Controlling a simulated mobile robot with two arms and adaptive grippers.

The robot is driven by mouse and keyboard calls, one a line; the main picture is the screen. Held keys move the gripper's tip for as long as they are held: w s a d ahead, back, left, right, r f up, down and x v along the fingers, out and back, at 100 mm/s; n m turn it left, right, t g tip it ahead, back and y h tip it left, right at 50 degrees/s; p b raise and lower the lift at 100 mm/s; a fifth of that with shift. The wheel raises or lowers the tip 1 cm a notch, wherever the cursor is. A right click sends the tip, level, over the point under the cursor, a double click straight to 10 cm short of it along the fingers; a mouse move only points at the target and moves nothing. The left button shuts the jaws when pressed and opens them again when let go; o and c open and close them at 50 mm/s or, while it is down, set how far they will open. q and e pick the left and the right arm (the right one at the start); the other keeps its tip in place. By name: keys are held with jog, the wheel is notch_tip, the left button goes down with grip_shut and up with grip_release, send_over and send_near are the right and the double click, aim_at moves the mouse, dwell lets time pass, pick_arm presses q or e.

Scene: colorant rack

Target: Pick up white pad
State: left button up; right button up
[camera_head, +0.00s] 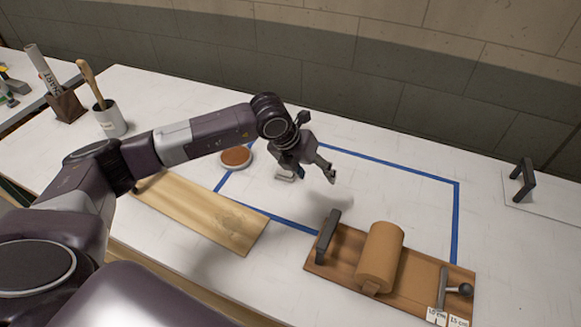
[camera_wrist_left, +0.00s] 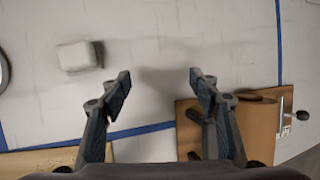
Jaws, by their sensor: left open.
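The white pad (camera_wrist_left: 72,57) is a small block with rounded corners and a dark right end. It lies on the white table in the upper left of the left wrist view. In the head view the pad (camera_head: 284,178) shows just below my left gripper (camera_head: 312,173), partly covered by it. My left gripper is open and empty above the table. In the left wrist view the pad is beyond and left of the open fingers (camera_wrist_left: 160,80), apart from them. My right gripper is not in view.
Blue tape (camera_head: 456,215) outlines an area on the table. A brown round disc (camera_head: 236,157) lies left of the gripper. A wooden board (camera_head: 205,210) lies in front. A brown roll (camera_head: 381,255) on a handled board stands right. A tool cup (camera_head: 110,120) stands back left.

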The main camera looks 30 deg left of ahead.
aim_at(282, 174)
pick_arm(q)
jog(key=w+a+y, duration=0.1)
jog(key=a, duration=0.2)
jog(key=w+a+f+y, duration=0.1)
jog(key=a, duration=0.3)
jog(key=w+a+n+y+p, duration=0.1)
jog(key=a, duration=0.2)
jog(key=shift+a+f+y, duration=0.2)
jog(key=shift+a+y, duration=0.05)
jog(key=shift+y, duration=0.05)
jog(key=shift+w+f+p, duration=0.2)
jog(key=shift+f+p, duration=0.1)
jog(key=p+x, duration=0.1)
jog(key=x, duration=0.2)
jog(key=shift+a+f+p, duration=0.1)
jog(key=shift+f+p, duration=0.05)
jog(key=shift+p, duration=0.15)
jog(key=shift+w+f, duration=0.25)
jog(key=shift+f, duration=0.35)
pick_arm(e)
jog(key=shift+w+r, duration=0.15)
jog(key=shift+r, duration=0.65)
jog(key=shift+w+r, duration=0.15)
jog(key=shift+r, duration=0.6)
pick_arm(q)
jog(key=shift+c, duration=0.3)
jog(key=c, duration=1.2)
